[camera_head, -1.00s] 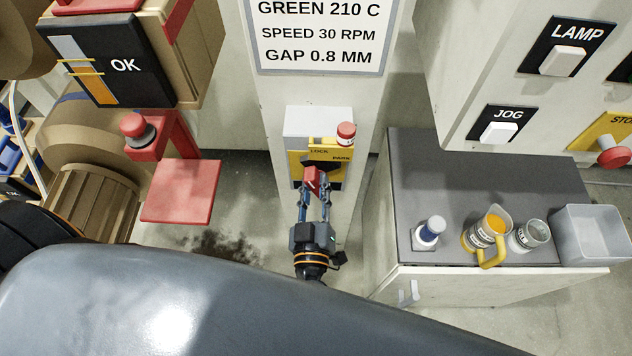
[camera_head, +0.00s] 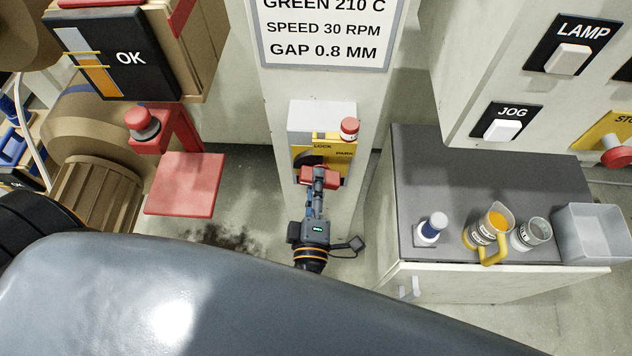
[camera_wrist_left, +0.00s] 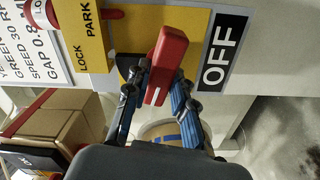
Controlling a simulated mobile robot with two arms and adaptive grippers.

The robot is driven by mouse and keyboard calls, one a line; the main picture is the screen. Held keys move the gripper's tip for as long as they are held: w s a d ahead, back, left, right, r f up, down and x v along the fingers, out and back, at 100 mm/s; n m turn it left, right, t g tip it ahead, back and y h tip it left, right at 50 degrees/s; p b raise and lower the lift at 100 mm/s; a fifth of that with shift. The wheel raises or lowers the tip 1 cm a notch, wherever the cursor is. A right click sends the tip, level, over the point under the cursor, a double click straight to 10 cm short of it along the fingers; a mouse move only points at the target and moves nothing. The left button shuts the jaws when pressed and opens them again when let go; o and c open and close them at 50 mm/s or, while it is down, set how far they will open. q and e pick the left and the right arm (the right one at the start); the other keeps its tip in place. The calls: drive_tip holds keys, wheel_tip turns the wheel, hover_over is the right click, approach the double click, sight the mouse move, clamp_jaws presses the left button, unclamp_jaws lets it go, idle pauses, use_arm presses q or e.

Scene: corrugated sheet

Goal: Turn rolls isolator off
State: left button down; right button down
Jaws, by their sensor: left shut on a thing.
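The isolator's red handle (camera_head: 318,176) is on the yellow plate (camera_head: 318,155) of a pale box on the column. In the head view it lies roughly crosswise. My left gripper (camera_head: 319,185) is shut on it, with one finger hiding the other. In the left wrist view, the red handle (camera_wrist_left: 166,65) is between the two fingertips (camera_wrist_left: 160,82). It runs roughly parallel to the lettering of the black-framed OFF label (camera_wrist_left: 222,50), which is beside it. The fingers and handle hide part of the dial. My right gripper is not in view.
A red-topped peg (camera_head: 349,128) sticks out by the LOCK and PARK lettering, close above the handle. A red plate (camera_head: 185,184) is to the left. A grey-topped cabinet (camera_head: 440,165) with a jug (camera_head: 487,232) and bin (camera_head: 590,233) is to the right.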

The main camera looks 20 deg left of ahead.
use_arm(q)
drive_tip(key=shift+f+n+b, duration=0.15)
drive_tip(key=shift+n+b, duration=0.15)
drive_tip(key=shift+n, duration=0.9)
drive_tip(key=c, duration=1.1)
unclamp_jaws()
drive_tip(key=v, duration=1.2)
